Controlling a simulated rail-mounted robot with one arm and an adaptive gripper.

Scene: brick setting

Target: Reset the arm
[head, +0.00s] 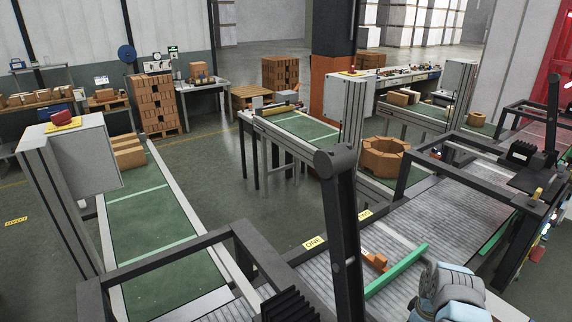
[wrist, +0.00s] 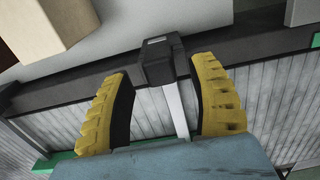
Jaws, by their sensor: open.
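My gripper (wrist: 160,72) shows in the wrist view with its two yellow ridged fingers spread wide apart. Nothing is held between them. A dark bracket (wrist: 157,62) and a pale strip (wrist: 176,104) show in the gap, beyond the fingers. In the head view, a light blue and grey part of my arm (head: 450,293) is at the bottom right, over the roller conveyor (head: 440,215). The fingers cannot be made out in the head view.
A tan block (wrist: 42,25) is at the wrist view's upper left. Dark frame posts (head: 343,230) rise beside the rollers. A ring-shaped brick stack (head: 385,158) sits behind. A green bar (head: 396,271) crosses the rollers. A green belt (head: 150,225) with bricks (head: 128,151) runs left.

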